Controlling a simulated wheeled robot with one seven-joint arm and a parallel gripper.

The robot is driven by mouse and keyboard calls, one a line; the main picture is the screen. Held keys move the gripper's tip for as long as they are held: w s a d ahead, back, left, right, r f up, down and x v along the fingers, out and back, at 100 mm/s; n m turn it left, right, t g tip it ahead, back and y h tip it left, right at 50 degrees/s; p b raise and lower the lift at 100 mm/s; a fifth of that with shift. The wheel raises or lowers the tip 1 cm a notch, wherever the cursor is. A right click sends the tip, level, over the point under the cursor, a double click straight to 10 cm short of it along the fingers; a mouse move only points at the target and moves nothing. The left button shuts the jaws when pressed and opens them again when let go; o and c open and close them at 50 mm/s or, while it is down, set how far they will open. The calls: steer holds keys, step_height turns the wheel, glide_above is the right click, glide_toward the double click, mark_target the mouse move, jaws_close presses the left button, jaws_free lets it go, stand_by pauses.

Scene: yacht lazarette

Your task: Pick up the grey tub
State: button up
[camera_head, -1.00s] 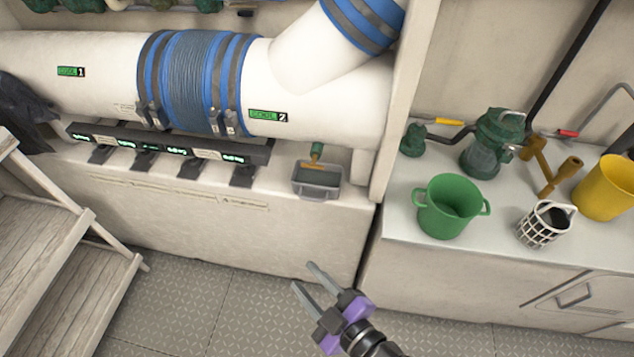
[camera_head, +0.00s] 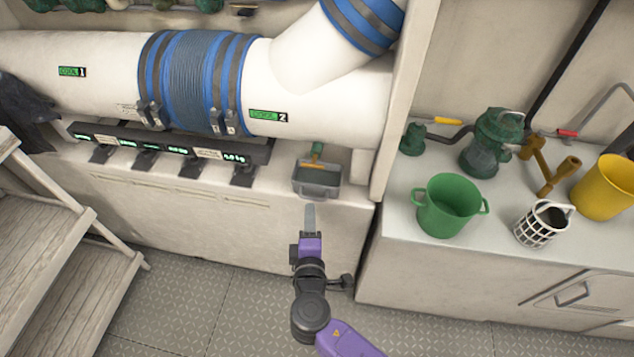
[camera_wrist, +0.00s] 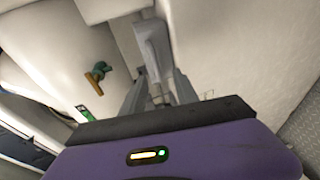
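The grey tub (camera_head: 317,190) sits on the white ledge below the right end of the big white duct, close to the ledge's front edge. In the wrist view my gripper's fingers (camera_wrist: 158,92) are apart.
A row of scales (camera_head: 165,150) stands left of the tub. An upright panel (camera_head: 405,90) stands on its right. The right counter holds a green bucket (camera_head: 447,215), a white basket (camera_head: 541,228) and a yellow bucket (camera_head: 605,190). Wooden steps (camera_head: 60,240) stand at left.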

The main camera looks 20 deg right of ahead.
mark_target(316, 185)
steer(key=x, duration=0.5)
steer(key=shift+w+r+p, duration=0.1)
steer(key=shift+r+p, duration=0.1)
steer(key=shift+p, duration=0.1)
jaws_close()
stand_by(1.1)
